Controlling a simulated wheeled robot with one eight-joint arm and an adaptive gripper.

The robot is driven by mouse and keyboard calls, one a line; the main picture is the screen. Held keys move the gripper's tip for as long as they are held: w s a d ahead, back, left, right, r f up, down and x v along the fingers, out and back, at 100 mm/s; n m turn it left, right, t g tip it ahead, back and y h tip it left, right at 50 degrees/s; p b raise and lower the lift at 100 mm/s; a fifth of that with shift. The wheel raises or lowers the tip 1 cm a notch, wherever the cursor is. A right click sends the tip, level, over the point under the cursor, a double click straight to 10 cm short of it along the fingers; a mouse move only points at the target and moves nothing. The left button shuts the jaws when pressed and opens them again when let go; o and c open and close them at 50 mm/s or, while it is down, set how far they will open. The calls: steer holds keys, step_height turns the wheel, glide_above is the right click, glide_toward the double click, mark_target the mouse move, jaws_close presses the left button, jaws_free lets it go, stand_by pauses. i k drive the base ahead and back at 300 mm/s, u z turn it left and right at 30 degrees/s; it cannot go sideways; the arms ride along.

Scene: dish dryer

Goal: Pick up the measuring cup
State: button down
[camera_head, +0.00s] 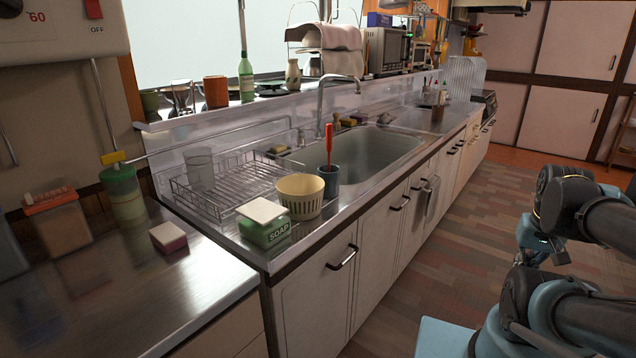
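A clear, pale cup (199,168), which looks like the measuring cup, stands upright in the wire dish rack (236,184) left of the sink. Any markings on it are too small to read. My arm is at the right, over the floor and well away from the rack. My gripper (523,257) seems to be the small dark end below the wrist. It is partly hidden, so its fingers cannot be made out. It is far from the cup.
A cream basket (300,196), a blue-grey cup with a red-handled tool (328,181) and a green soap box (264,228) line the counter's front edge. A faucet (322,100) rises behind the sink (365,158). The floor in front is clear.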

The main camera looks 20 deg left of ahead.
mark_target(354, 171)
steer(key=u, duration=1.1)
steer(key=i, duration=0.5)
steer(key=z, duration=0.05)
steer(key=k, duration=0.5)
steer(key=z, duration=2.1)
steer(key=i, duration=1.3)
steer(key=u, duration=0.1)
